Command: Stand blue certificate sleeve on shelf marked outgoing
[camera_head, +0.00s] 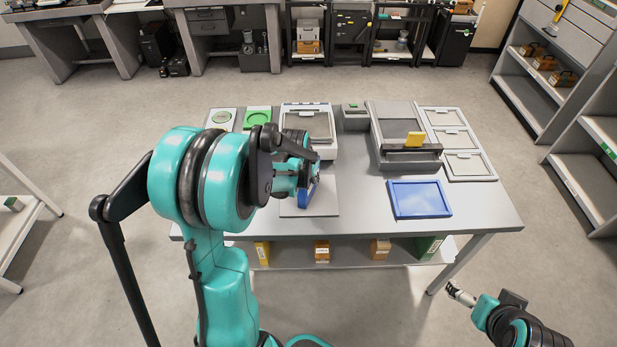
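A thin blue item (310,190), which may be the certificate sleeve, shows just below my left gripper (306,172), above a grey mat (325,203) on the table. My arm hides most of this item and the fingertips, so I cannot tell whether the gripper holds it. A flat blue framed panel or tray (419,199) lies on the table's front right. My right gripper (455,291) is low at the right, beside the table's front right leg and away from the tabletop things. Its fingers are too small to read. No outgoing mark is legible.
The grey table (365,218) bears a scale (309,128), a larger device (402,135) with a yellow block (414,140), and pale trays (469,163). Its undershelf (345,257) holds small boxes. Shelving stands right (585,165) and left (18,232). Floor between is clear.

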